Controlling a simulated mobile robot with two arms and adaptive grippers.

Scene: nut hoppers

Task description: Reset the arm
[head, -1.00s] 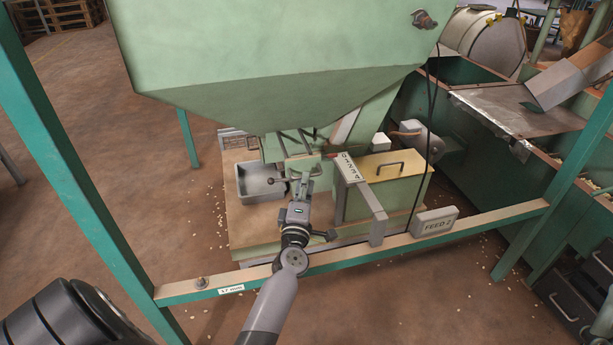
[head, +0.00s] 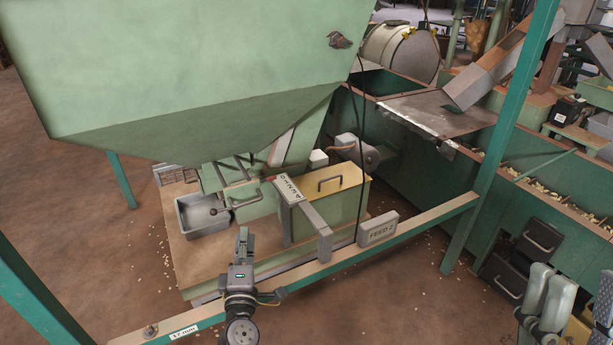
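My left gripper (head: 244,238) is at the lower middle of the head view, pointing up and away from me. Its fingers show as one narrow dark shape, seen nearly edge-on, so I cannot tell whether they are open or shut. I see nothing held in it. It appears in front of the wooden base under the hopper, left of the yellow-lidded box (head: 333,184) and right of the grey metal tray (head: 203,222). A handle with a dark knob (head: 214,211) sits by the tray, apart from the gripper.
A large green hopper (head: 190,70) hangs above the base. A green post (head: 505,140) stands right. A long bin (head: 545,200) with nuts lies behind it. Floor is open at left.

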